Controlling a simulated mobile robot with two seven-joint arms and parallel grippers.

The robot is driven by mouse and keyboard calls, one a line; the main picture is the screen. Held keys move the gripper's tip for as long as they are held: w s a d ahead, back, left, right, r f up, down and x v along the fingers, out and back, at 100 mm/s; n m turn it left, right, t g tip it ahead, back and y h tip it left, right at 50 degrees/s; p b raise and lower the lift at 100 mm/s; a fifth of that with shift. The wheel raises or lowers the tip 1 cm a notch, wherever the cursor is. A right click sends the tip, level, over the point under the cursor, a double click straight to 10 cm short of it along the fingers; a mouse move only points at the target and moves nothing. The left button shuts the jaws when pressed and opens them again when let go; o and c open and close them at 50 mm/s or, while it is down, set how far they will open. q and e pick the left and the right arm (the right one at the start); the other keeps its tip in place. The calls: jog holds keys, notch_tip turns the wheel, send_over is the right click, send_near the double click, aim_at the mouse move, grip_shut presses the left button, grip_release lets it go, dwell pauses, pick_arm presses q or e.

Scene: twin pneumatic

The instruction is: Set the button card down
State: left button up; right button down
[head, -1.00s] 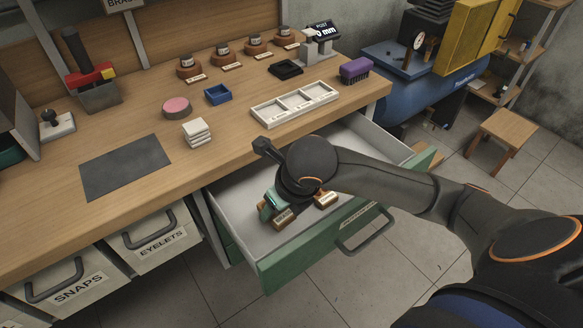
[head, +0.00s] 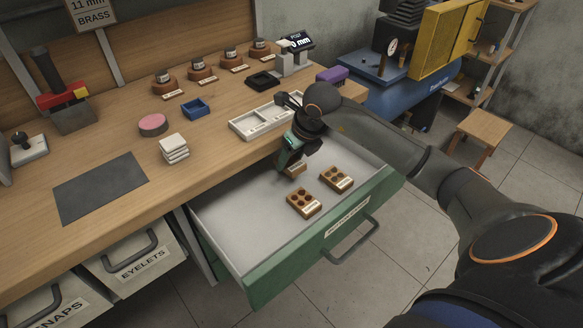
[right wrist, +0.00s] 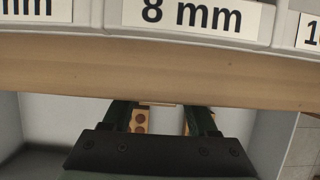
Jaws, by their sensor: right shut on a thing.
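My right gripper (head: 292,155) is shut on a small brown button card (head: 296,170) with a pale front edge. It holds the card above the back part of the open drawer, close to the bench's front edge. Two similar brown cards with dark round spots lie in the drawer, one nearer the front (head: 304,202) and one to its right (head: 337,178). In the right wrist view the fingers (right wrist: 160,118) point toward the drawer, with brown spotted pieces partly visible between them; which cards these are I cannot tell. My left gripper is out of view.
A white compartment tray (head: 247,126) lies on the bench just behind my gripper; its "8 mm" label (right wrist: 195,15) fills the top of the wrist view. The green-fronted drawer (head: 290,262) has bare floor at left. White squares (head: 174,148) and a dark mat (head: 100,188) lie farther left.

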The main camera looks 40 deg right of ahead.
aim_at(294, 163)
notch_tip(294, 163, down, 4)
jog(key=shift+r+b, duration=0.2)
jog(key=shift+b, duration=0.1)
jog(key=shift+c, duration=0.9)
grip_release()
jog(key=shift+r, duration=0.25)
jog(key=p+v, duration=0.1)
jog(key=v, duration=1)
jog(key=shift+s+r+p, duration=0.15)
jog(key=shift+r+p, duration=0.15)
jog(key=shift+p, duration=0.1)
